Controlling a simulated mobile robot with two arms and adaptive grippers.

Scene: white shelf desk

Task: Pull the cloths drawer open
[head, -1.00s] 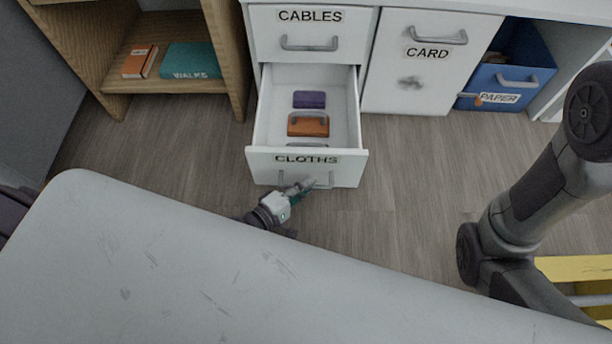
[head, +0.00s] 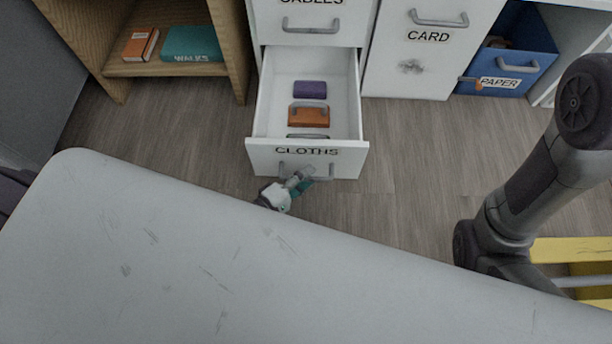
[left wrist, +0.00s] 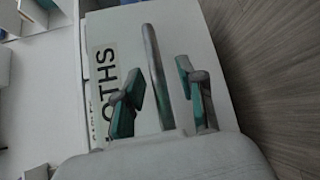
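The white cloths drawer (head: 270,158) is pulled far out below the cables drawer in the head view. An orange cloth (head: 309,119) and a purple cloth (head: 310,89) lie inside, with part of another item behind its front. Its grey handle (head: 331,171) is partly covered by my left gripper (head: 306,181). In the left wrist view, the handle bar (left wrist: 153,55) stands between the two spread fingers of my left gripper (left wrist: 160,98), with gaps visible on both sides. The drawer label is partly hidden there. My right gripper is out of view.
A pale tabletop (head: 150,260) fills the foreground and hides most of my left arm. The card door (head: 400,75) and blue paper bin (head: 520,78) are to the right of the drawer. A wooden shelf (head: 170,69) is at left. Bare floor lies around the drawer.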

